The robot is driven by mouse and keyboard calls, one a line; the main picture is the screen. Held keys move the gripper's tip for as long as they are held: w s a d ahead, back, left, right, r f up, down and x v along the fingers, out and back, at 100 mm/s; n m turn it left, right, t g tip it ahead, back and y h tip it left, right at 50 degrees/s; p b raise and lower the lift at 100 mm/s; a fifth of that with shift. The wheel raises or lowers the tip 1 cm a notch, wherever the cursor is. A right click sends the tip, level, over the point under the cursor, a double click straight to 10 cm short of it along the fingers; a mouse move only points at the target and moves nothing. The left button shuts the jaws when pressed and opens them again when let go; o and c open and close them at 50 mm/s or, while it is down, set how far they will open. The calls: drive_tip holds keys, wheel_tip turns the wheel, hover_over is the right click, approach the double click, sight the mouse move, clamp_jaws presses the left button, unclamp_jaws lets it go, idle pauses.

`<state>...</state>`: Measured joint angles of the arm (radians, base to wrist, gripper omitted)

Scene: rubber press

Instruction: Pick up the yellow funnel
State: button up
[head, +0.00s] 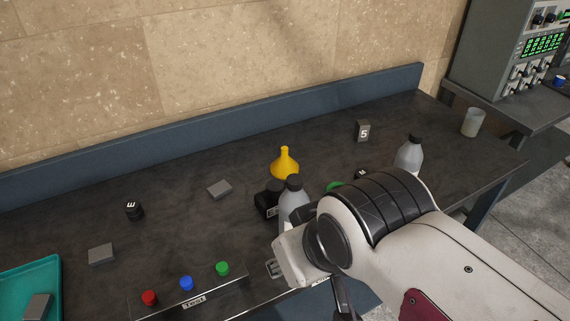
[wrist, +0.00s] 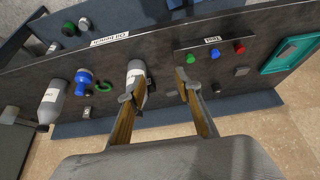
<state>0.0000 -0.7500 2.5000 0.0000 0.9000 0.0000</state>
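The yellow funnel (head: 284,165) stands on the dark bench in the head view, wide end down and narrow spout up. It is behind a black labelled block and a grey bottle (head: 291,203). I cannot make out the funnel in the wrist view. My gripper (wrist: 158,86) shows there with its two fingers spread apart and nothing between them. A pale bottle (wrist: 137,72) is close by its left finger. In the head view my white arm hides most of the gripper, which is nearer the bench's front edge than the funnel.
A button panel (head: 194,301) with red, blue and green buttons lies at the front. A teal tray (head: 54,278) is at the left. A grey block (head: 219,189) lies left of the funnel. Another bottle (head: 409,156) and a cup (head: 473,122) stand right. A raised edge (head: 200,146) runs behind.

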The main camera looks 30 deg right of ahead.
drive_tip(key=w+d+r+t+h, duration=0.1)
drive_tip(key=w+d+t+h, duration=0.1)
drive_tip(key=w+d, duration=0.9)
drive_tip(key=w+d+r+t+h, duration=0.1)
drive_tip(key=w+d+t+h, duration=0.35)
drive_tip(key=w, duration=1.05)
drive_tip(key=w+d+f+n+y, duration=0.1)
drive_tip(key=w+d+f+y, duration=0.4)
drive_tip(key=w+d, duration=0.15)
drive_tip(key=n+t+y, duration=0.1)
drive_tip(key=n+y, duration=0.1)
drive_tip(key=y, duration=0.3)
approach(287, 148)
drive_tip(key=shift+h+x, duration=0.25)
drive_tip(key=shift+x, duration=1.3)
drive_tip(key=shift+w+r, duration=0.1)
drive_tip(key=shift+x, duration=1.25)
